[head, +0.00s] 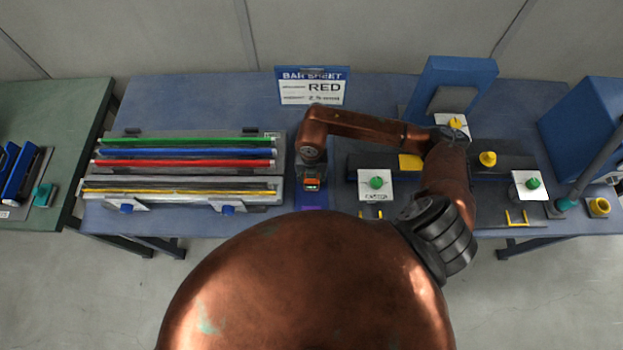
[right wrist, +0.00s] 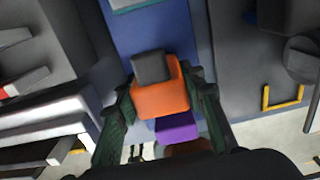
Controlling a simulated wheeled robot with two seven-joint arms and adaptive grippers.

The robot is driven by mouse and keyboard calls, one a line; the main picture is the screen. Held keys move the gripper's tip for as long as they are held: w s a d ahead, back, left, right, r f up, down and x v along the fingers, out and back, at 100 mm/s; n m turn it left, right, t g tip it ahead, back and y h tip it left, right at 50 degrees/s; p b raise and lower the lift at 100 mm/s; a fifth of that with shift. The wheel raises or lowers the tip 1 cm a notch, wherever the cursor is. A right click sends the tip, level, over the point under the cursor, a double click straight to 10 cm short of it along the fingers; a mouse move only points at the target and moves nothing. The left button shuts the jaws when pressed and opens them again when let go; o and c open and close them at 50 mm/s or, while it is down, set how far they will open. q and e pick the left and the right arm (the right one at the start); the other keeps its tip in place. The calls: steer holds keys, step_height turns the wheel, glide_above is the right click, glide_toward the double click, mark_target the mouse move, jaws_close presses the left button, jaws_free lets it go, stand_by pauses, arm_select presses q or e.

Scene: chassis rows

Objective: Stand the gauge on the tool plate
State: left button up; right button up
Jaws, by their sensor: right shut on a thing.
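The gauge is an orange block with a dark grey part and a small display; it shows in the head view (head: 312,184) at the middle of the bench, and in the right wrist view (right wrist: 163,100). My right gripper (head: 311,175) points down, and its two dark green fingers (right wrist: 163,108) stand on either side of the gauge, shut on it. A purple patch (head: 312,206) lies just in front of the gauge near the bench's front edge, also seen in the right wrist view (right wrist: 176,127). I cannot tell whether it is the tool plate or whether the gauge touches anything below. My left gripper is not in view.
A rack (head: 185,185) with green, blue, red and yellow bars stands left of the gauge. Dark fixtures with white plates and a green knob (head: 376,183) stand to the right. A narrow blue strip lies between.

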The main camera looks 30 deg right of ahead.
steer(key=shift+f+b, duration=0.8)
steer(key=shift+f, duration=0.35)
stand_by(0.4)
steer(key=o, duration=1.5)
step_height(320, 180, up, 11)
steer(key=shift+f, duration=0.2)
steer(key=shift+r, duration=0.75)
